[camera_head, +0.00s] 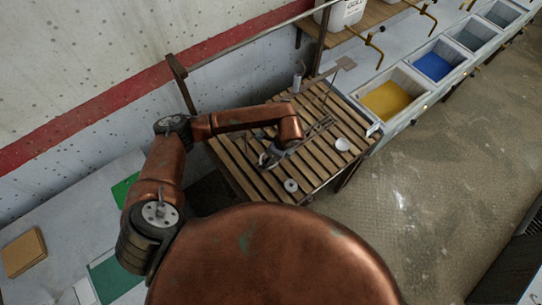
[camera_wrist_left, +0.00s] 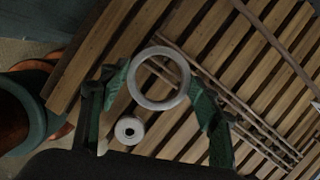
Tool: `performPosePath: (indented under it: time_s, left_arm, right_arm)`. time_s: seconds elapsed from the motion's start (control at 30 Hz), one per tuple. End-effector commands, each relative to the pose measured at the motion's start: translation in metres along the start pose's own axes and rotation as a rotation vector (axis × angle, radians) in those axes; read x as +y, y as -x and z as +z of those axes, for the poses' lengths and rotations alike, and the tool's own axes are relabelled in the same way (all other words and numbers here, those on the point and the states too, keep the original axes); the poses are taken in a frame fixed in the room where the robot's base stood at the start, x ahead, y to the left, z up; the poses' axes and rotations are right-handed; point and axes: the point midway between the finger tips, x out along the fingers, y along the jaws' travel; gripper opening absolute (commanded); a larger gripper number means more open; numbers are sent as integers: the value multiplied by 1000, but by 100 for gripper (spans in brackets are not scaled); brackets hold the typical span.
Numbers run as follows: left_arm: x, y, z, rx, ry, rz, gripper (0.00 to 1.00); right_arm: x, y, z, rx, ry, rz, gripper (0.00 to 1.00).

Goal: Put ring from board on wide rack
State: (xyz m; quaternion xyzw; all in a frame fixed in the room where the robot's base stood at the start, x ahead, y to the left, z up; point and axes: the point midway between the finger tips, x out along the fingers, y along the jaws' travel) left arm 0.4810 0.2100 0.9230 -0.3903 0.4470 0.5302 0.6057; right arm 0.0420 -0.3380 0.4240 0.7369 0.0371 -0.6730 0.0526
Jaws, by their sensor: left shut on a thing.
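My left gripper (camera_wrist_left: 158,76) is shut on a pale ring (camera_wrist_left: 158,104), which shows between its green fingers in the left wrist view. The ring appears to be above the slatted wooden table; its height is unclear. In the head view my left gripper (camera_head: 270,158) is over the table's middle-left, and the held ring is hard to make out. Thin rods, perhaps a rack (camera_wrist_left: 226,96), lie across the slats; they also show right of the gripper in the head view (camera_head: 318,132). I cannot tell which is the wide rack. My right gripper is not in view.
A white roll (camera_head: 291,185) lies on the slatted table (camera_head: 235,165), near its front edge; it also shows in the left wrist view (camera_wrist_left: 129,130). A white cup (camera_head: 343,144) is at the right. A stand (camera_head: 345,63) rises at the back. Coloured basins (camera_head: 388,100) lie beyond.

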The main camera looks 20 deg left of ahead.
Motion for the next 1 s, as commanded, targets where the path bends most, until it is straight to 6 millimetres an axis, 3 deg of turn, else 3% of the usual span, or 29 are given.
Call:
performPosePath:
  time_s: [0.2,0.47,0.6,1.0]
  left_arm:
    - [-4,-13,6,0,-1,0,31]
    - [-12,-33,17,0,-3,-1,31]
    - [-11,-43,12,1,-5,-1,31]
    - [-11,-46,11,0,-6,-2,31]
  right_arm:
    - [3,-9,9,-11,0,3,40]
    - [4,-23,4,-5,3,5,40]
    - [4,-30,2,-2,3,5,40]
    - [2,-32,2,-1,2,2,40]
